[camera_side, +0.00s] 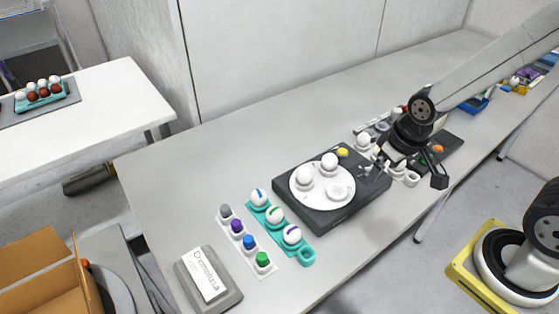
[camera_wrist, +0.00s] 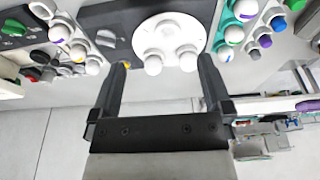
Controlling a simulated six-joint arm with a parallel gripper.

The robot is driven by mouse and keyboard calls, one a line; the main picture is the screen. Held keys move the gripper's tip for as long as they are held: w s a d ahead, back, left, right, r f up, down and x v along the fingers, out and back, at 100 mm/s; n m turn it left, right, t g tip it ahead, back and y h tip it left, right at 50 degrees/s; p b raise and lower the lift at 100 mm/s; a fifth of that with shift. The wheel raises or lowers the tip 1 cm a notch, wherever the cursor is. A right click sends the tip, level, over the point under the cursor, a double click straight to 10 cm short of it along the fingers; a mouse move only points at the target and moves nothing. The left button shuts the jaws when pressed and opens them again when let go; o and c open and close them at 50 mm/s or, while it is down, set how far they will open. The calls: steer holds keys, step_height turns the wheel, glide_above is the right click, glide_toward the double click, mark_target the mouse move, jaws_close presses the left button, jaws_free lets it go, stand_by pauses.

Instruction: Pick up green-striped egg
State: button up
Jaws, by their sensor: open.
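The green-striped egg (camera_side: 275,214) is white with a green stripe. In the side view it sits in the middle of three eggs in a teal tray (camera_side: 307,260), between a blue-striped egg (camera_side: 259,197) and a purple-striped egg (camera_side: 292,234). The tray's front cup looks empty. In the wrist view the green-striped egg (camera_wrist: 234,34) is small, at the upper right, beyond the right finger. My gripper (camera_wrist: 162,62) is open and empty, its fingers wide apart. In the side view my gripper (camera_side: 384,162) hangs right of the turntable, well away from the teal tray.
A white turntable (camera_side: 322,203) on a dark base carries white eggs and stands between my gripper and the teal tray. A label stand (camera_side: 208,279) is at the front. The grey table behind is clear.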

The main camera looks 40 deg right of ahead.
steer(key=w+a+f+m+g, duration=0.1)
steer(key=w+a+f+m, duration=0.3)
steer(key=w+a+m, duration=0.5)
steer(key=m+g, duration=0.2)
steer(key=m, duration=0.5)
glide_above(275, 209)
steer(key=f, duration=0.6)
steer(key=shift+s+d, duration=0.25)
steer(key=shift+s, duration=0.1)
steer(key=shift+w+a+f+m, duration=0.15)
steer(key=shift+a+f+m, duration=0.15)
steer(key=shift+a+f, duration=0.1)
steer(key=shift+f, duration=0.1)
steer(key=shift+f, duration=1.15)
steer(key=shift+f, duration=0.1)
steer(key=shift+w+f, duration=0.2)
steer(key=shift+f, duration=2.3)
